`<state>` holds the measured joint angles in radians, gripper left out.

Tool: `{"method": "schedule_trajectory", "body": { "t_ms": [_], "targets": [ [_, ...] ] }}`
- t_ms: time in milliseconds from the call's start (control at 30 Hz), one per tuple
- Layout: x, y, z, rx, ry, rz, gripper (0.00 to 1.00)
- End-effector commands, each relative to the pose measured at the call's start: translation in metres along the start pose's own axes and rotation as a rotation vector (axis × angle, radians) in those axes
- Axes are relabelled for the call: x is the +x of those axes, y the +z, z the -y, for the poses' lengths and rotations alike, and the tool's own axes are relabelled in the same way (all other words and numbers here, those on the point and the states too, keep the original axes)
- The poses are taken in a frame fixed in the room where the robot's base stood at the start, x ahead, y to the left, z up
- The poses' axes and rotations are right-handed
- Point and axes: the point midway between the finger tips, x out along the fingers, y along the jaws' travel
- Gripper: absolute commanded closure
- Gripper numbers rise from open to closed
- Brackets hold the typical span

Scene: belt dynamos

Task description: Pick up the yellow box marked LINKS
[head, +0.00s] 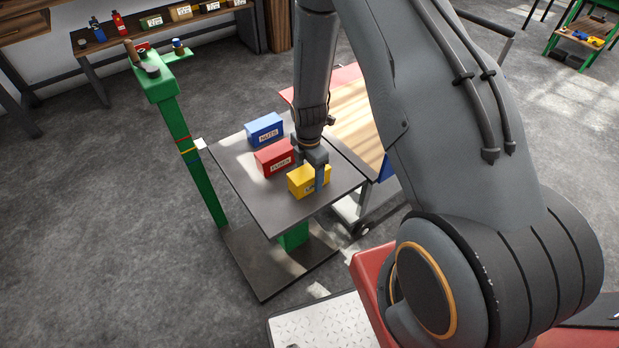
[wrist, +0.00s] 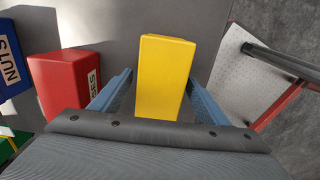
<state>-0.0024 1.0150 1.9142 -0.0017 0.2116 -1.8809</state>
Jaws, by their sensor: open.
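The yellow box (head: 303,182) stands on a dark square table (head: 291,216), nearest the table's front right side. Its label is partly covered by a finger in the head view, so I cannot read it whole. In the wrist view the yellow box (wrist: 165,75) lies between the two blue-grey fingers. My gripper (head: 311,174) is open and points down over the yellow box, one finger on each side. In the wrist view my gripper (wrist: 155,92) shows a gap between each finger and the box.
A red box (head: 273,160) stands close beside the left finger. A blue box marked NUTS (head: 264,128) stands farther back. A green post (head: 190,150) rises at the table's left. A wooden-topped cart (head: 352,115) adjoins the right side. The table's front left is clear.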

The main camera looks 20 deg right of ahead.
Motion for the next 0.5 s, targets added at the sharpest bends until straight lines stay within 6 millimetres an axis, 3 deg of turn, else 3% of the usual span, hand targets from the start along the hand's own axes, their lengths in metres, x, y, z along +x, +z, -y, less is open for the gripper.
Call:
{"method": "schedule_trajectory", "body": {
  "t_ms": [67, 367, 500],
  "targets": [
    [-0.0001, 0.0000, 0.0001, 0.000, 0.000, 0.000, 0.40],
    [-0.0002, 0.0001, 0.0001, 0.000, 0.000, 0.000, 0.90],
    [-0.0006, 0.0002, -0.0004, 0.000, 0.001, 0.000, 0.94]
  ]
}}
